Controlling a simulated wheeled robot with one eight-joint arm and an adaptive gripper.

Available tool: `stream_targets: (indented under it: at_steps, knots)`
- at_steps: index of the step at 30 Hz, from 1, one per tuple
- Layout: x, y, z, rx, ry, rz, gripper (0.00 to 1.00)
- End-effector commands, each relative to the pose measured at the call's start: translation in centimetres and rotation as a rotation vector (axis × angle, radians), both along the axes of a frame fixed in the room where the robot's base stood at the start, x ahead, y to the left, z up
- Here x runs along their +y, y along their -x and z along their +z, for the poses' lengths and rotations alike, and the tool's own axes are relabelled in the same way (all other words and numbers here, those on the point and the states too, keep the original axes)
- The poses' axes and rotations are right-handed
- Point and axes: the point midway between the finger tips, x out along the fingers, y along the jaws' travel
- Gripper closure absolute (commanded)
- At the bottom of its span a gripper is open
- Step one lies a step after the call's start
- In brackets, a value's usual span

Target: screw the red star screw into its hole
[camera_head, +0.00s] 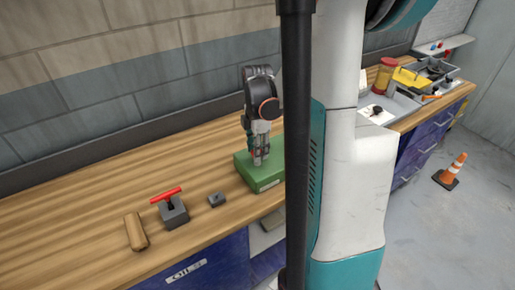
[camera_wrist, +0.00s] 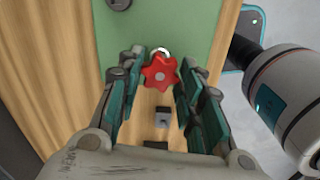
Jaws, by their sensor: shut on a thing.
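The red star screw (camera_wrist: 160,73) shows in the wrist view between the fingertips of my gripper (camera_wrist: 161,76), which is shut on it. Just past its head, a pale ring (camera_wrist: 160,51) shows on the green block (camera_wrist: 172,22); I cannot tell whether the ring is the hole or part of the screw. In the head view my gripper (camera_head: 261,158) points down over the green block (camera_head: 262,182) on the workbench. The screw is not clear there. Its tip and any thread contact are hidden.
A small dark block (camera_head: 217,199), a grey block (camera_head: 174,213) with a red T-handle (camera_head: 166,194) and a wooden piece (camera_head: 136,231) stand left on the workbench (camera_head: 60,220). A tool tray (camera_head: 437,72) is at the right. A dark round part (camera_wrist: 119,3) sits on the green block.

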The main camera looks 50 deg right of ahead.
Motion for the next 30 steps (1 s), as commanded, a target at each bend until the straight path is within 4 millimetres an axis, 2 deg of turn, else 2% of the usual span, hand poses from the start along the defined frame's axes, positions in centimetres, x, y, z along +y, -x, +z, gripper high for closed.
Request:
stream_targets:
  at_steps: [8,18,30]
  knots:
    - [0.02,-0.01,-0.03,0.000,0.000,-0.040,0.97]
    - [0.01,-0.02,-0.05,0.000,0.000,-0.377,0.97]
    - [0.02,-0.01,-0.04,0.000,0.000,-0.433,0.97]
